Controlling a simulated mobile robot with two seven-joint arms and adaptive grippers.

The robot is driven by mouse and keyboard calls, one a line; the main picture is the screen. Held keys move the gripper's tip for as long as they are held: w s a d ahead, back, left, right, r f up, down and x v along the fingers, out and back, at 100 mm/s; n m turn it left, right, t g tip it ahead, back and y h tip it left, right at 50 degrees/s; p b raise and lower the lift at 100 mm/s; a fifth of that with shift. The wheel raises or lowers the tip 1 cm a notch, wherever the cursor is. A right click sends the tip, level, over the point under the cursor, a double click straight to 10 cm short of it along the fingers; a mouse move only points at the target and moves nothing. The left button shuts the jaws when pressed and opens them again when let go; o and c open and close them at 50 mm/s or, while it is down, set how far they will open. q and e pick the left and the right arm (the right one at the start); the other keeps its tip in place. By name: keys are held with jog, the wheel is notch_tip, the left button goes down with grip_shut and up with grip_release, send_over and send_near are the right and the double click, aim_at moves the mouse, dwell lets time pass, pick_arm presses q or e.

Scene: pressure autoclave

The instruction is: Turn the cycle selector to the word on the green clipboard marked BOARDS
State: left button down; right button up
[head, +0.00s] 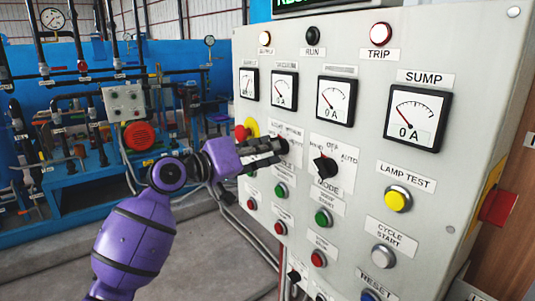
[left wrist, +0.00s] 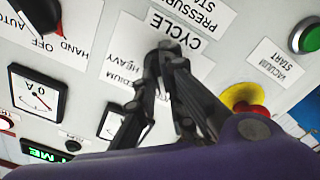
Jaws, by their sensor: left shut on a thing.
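The cycle selector (head: 283,146) is a small dark knob on the grey control panel, mostly hidden by my fingers. My left gripper (head: 276,148) reaches in from the left and is shut on it. In the left wrist view the left gripper (left wrist: 168,52) covers the knob, beside the upside-down CYCLE label (left wrist: 180,30). The words HEAVY and MEDIUM show on the selector's plate (left wrist: 128,66); other words are hidden or too small. The knob's pointing direction cannot be told. The green clipboard marked BOARDS and my right gripper are in neither view.
The black MODE knob (head: 326,166) sits close to the right of the selector. A red emergency button (head: 241,133) with a yellow collar is just left. Push buttons lie below and gauges above. Blue pipework machinery (head: 75,110) stands behind at the left.

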pick_arm(q)
jog(key=shift+s+d+m+b, duration=0.1)
jog(key=shift+m+b, duration=1.5)
jog(key=shift+m, duration=1.5)
jog(key=shift+s+m+b, duration=0.1)
jog(key=shift+m+b, duration=1.5)
jog(key=shift+m, duration=1.5)
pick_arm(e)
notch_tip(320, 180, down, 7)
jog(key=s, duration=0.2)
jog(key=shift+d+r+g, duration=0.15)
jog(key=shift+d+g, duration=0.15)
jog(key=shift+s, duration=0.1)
pick_arm(q)
jog(key=c, duration=1.8)
grip_release()
jog(key=shift+c, duration=0.2)
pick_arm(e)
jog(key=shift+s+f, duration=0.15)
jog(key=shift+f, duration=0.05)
pick_arm(q)
jog(key=v, duration=1.2)
